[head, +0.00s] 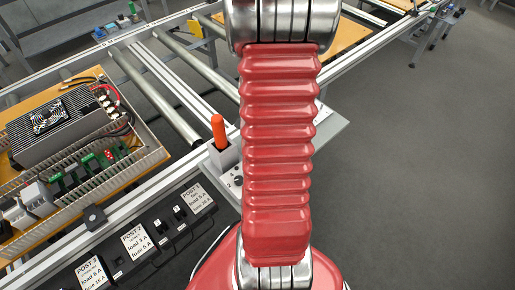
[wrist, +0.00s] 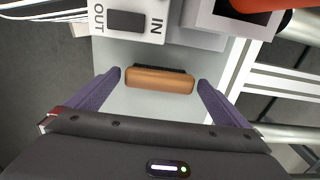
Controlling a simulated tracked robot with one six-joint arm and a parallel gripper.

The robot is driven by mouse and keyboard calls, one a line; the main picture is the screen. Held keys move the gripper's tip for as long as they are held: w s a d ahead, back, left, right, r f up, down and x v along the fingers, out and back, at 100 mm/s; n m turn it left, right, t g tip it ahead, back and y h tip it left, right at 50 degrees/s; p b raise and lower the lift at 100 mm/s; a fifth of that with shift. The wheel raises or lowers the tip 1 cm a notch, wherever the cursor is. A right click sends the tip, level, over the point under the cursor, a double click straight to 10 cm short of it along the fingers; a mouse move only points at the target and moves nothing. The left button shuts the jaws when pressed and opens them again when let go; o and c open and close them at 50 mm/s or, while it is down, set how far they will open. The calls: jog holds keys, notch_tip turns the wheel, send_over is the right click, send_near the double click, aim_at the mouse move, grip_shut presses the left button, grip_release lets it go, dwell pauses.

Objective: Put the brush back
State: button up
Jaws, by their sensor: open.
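The brush (wrist: 160,80) shows in the wrist view as a wooden block with dark bristles along its far edge. It lies on a pale grey plate (wrist: 140,105). My gripper (wrist: 160,83) is open, with one purple finger at each side of the brush and gaps between fingers and wood. I cannot tell how high the fingers are above the plate. In the head view my red arm hides the brush and the gripper.
A box marked IN and OUT (wrist: 127,20) stands just beyond the brush. A holder with an orange handle (head: 219,132) stands beside my arm. Labelled fuse posts (head: 138,243) and an open electrical panel (head: 70,140) lie to the left.

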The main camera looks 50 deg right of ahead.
notch_tip(320, 180, up, 11)
jog(key=shift+f, duration=0.2)
dwell(0.3)
dwell(0.6)
jog(key=w+a+r+n+t+h, duration=0.1)
jog(key=w+a+r+n, duration=0.2)
jog(key=a+r+n, duration=0.35)
jog(key=w+a+r+n+t, duration=0.1)
jog(key=w+a+r+n, duration=0.25)
jog(key=a, duration=0.65)
jog(key=s+a+r+n+t, duration=0.1)
jog(key=s+a+r+n, duration=0.1)
jog(key=a+n, duration=0.3)
jog(key=s+a+r+n+t+y, duration=0.1)
jog(key=a+r+n, duration=0.3)
jog(key=a, duration=0.6)
jog(key=shift+s+a+n+t, duration=0.25)
jog(key=shift+s+n+t, duration=0.25)
jog(key=shift+n+t, duration=0.3)
